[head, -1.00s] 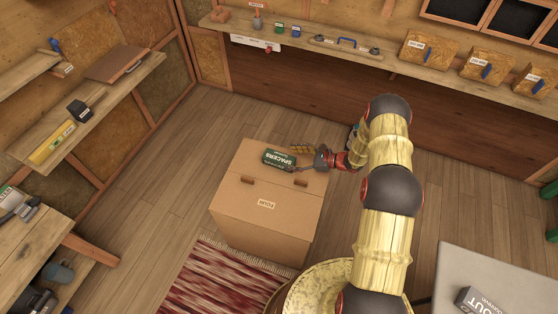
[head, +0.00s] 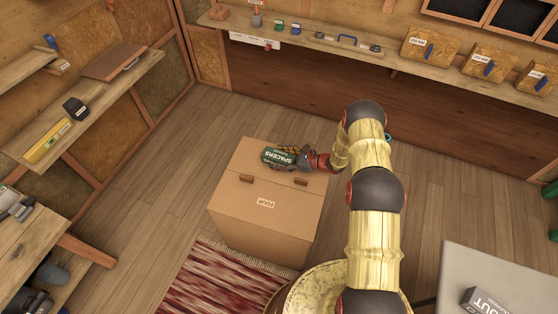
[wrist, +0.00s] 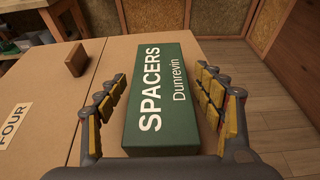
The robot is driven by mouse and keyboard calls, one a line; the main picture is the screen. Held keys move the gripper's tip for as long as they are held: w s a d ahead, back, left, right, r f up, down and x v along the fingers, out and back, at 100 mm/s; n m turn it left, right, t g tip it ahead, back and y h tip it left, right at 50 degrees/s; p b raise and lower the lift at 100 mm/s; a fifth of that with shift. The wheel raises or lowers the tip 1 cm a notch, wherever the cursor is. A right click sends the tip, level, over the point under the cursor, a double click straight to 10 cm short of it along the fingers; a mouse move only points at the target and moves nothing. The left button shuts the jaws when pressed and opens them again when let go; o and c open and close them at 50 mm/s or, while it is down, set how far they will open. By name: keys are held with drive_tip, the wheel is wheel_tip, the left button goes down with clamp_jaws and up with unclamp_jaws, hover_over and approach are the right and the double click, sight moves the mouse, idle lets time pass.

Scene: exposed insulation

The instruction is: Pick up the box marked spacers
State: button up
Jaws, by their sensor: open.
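The green box marked SPACERS (head: 279,157) lies flat on top of the large cardboard box labelled FOUR (head: 240,208), near its far edge. In the wrist view the spacers box (wrist: 165,95) lies lengthwise between my two fingers, its label facing up. My gripper (head: 290,154) is open around it, one finger along each long side. In the wrist view my gripper (wrist: 163,90) shows a gap between each finger and the box, so it is not clamped. The box's near end sits close to the palm.
A small brown block handle (wrist: 75,59) stands on the cardboard top, left of my fingers. A striped rug (head: 215,278) lies in front of the cardboard box. A long shelf (head: 300,40) runs along the back wall.

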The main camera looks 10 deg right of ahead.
drive_tip(key=shift+c, duration=0.3)
drive_tip(key=c, duration=1.1)
drive_tip(key=shift+r, duration=0.1)
drive_tip(key=shift+c, duration=0.7)
